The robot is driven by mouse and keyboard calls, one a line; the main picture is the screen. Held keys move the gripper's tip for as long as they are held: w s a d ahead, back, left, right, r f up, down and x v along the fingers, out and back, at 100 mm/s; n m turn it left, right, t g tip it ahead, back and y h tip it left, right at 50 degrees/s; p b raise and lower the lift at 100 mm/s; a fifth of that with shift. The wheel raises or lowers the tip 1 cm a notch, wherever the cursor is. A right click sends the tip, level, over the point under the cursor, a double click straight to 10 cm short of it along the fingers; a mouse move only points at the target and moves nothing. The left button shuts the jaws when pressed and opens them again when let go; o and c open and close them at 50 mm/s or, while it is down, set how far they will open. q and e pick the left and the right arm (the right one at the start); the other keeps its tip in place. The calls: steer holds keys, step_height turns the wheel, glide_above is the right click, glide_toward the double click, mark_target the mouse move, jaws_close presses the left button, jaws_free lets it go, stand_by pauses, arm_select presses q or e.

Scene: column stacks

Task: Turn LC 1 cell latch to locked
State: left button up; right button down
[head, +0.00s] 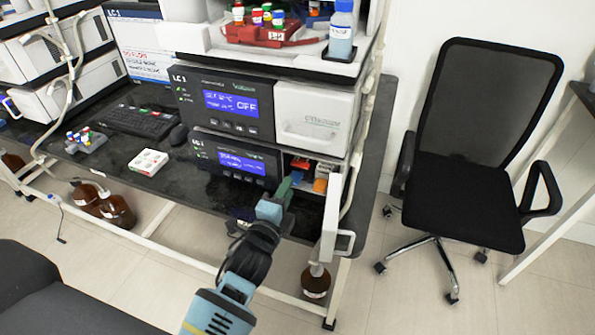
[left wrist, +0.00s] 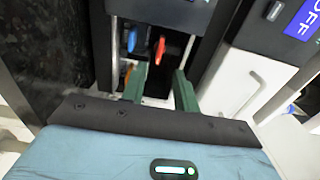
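The lower LC 1 module (head: 235,160) has an open compartment at its right end. Inside is a red-orange lever (head: 300,163), which also shows in the left wrist view (left wrist: 160,50). A blue lever (left wrist: 131,40) stands to its left there. I cannot tell which lever is the cell latch or whether it is locked. My left gripper (head: 284,190) is in front of the compartment. In the left wrist view its green fingers (left wrist: 159,88) are apart with nothing visibly held, and the red-orange lever lies beyond the gap. My right gripper is not in view.
The compartment's white door (head: 330,215) stands open to the right of my left gripper. A white box (head: 149,162), a keyboard (head: 140,121) and a mouse (head: 178,134) are on the dark bench. An office chair (head: 470,170) stands on the right.

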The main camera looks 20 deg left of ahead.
mark_target(300, 167)
arm_select(q)
steer(key=shift+w+d, duration=0.15)
steer(key=shift+w, duration=3.7)
jaws_close()
